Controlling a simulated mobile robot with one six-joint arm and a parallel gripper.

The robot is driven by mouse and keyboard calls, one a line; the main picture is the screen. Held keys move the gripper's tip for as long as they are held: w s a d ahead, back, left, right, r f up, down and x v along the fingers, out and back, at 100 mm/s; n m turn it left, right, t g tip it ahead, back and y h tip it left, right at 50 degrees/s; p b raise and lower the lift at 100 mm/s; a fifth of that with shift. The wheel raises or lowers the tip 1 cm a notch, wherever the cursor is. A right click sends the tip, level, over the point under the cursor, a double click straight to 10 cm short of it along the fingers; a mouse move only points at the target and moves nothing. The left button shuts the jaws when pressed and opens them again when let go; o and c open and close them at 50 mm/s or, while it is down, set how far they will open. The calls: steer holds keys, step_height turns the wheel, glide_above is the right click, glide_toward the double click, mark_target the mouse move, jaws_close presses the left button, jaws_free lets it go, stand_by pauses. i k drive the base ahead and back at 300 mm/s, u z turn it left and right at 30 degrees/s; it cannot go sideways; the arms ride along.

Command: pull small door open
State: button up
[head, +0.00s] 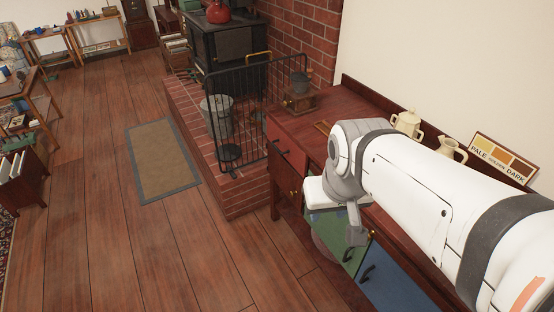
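A dark red wooden cabinet (352,96) stands against the wall at the right. Its front has a small green door (328,226) with a dark handle (348,255), and a blue door (396,284) with a dark handle (367,273) to its right. I cannot tell which is the small door. My white arm reaches over the cabinet top from the right. My gripper (354,234) points down in front of the cabinet, close to the upper part of the green door. Its fingertips are not clear, so opening and contact cannot be told.
A coffee grinder (299,101), pots (408,121) and a sign (504,158) stand on top. A black fireguard (240,112) stands left on a brick hearth. The wooden floor (165,245) in front is clear.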

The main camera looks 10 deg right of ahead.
mark_target(286, 175)
steer(key=u, duration=0.55)
steer(key=i, duration=1.05)
steer(key=u, duration=0.05)
